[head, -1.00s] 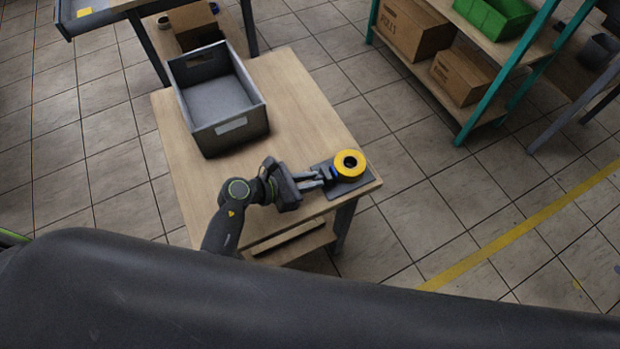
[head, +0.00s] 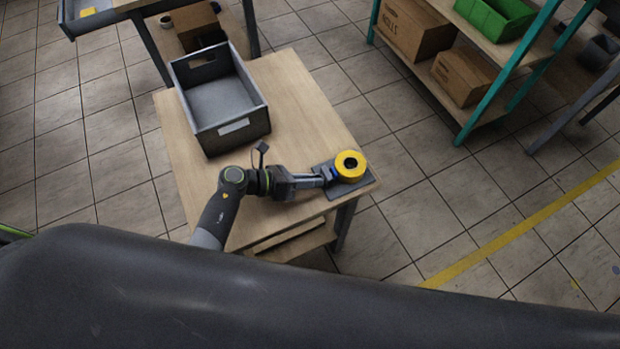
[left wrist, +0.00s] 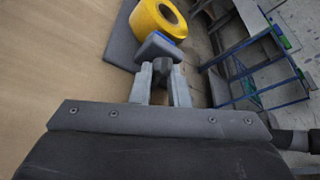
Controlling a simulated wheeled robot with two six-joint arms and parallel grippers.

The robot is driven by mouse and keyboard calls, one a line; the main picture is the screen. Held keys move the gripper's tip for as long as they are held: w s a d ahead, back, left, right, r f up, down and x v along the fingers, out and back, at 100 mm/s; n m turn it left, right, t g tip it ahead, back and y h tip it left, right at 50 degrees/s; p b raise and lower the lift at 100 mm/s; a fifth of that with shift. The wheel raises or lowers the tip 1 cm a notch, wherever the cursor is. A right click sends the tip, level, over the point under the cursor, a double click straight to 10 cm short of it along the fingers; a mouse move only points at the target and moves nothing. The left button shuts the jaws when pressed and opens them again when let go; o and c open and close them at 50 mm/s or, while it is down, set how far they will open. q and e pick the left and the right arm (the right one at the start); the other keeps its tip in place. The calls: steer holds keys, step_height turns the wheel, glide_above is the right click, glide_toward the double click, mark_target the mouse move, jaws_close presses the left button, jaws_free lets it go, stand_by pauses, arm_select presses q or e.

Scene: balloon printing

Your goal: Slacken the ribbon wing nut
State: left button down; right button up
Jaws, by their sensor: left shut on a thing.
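The yellow roll (left wrist: 158,18) sits just beyond, on a dark grey base plate (head: 352,185). My right gripper is not in view.
The wooden table (head: 290,110) has a grey open crate (head: 238,133) at its back left. Bare tabletop lies between crate and fixture. The fixture stands close to the table's right corner. A shelf (head: 500,50) with boxes stands behind right.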

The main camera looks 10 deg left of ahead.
arm_select(q)
steer(key=shift+r, duration=0.1)
stand_by(0.4)
steer(key=c, duration=1.2)
jaws_free()
steer(key=shift+w+d, duration=0.1)
steer(key=shift+c, duration=0.2)
steer(key=shift+o, duration=1.4)
